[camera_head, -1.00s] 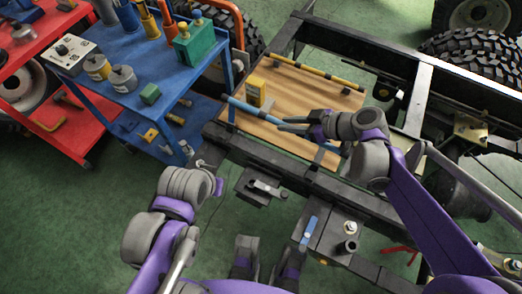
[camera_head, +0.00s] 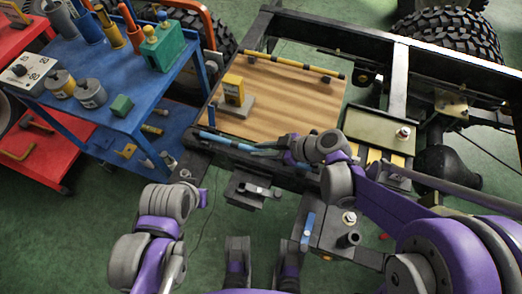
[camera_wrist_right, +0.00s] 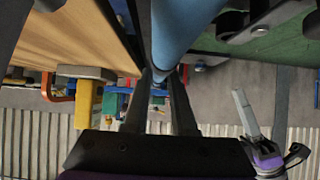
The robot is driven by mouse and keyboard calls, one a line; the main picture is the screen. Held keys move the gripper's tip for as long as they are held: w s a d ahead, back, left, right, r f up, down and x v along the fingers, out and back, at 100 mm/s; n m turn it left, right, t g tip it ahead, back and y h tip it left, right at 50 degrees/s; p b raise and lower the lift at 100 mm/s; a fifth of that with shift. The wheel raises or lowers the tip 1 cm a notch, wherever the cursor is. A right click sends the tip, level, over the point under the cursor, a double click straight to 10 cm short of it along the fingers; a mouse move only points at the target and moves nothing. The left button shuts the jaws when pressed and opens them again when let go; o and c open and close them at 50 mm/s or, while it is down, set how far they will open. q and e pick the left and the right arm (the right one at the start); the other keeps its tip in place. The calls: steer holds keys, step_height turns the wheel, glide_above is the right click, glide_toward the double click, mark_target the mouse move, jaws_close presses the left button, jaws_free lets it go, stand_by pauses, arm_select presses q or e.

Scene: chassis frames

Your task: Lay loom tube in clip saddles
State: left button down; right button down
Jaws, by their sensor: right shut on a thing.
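The blue loom tube (camera_head: 220,141) lies along the near edge of the wooden board, at the near rail. My right gripper (camera_head: 264,150) is shut on it near its right part. In the right wrist view the tube (camera_wrist_right: 180,35) runs up from between the dark fingers (camera_wrist_right: 158,80). I cannot tell whether the tube touches or sits in any clip saddles there; they are hidden or too small. A yellow tube with black bands (camera_head: 292,64) lies along the board's far edge. The end of my left arm (camera_head: 203,197) is at lower left; its jaws do not show clearly.
The wooden board (camera_head: 285,100) carries a yellow block (camera_head: 233,90) on a grey base. The black chassis frame (camera_head: 345,35) surrounds it. A blue cart (camera_head: 100,125) with tools and cans stands at left. Green floor is clear at lower left.

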steer(key=shift+f, duration=0.4)
steer(key=shift+f, duration=0.2)
steer(key=c, duration=0.7)
jaws_free()
steer(key=shift+r, duration=0.15)
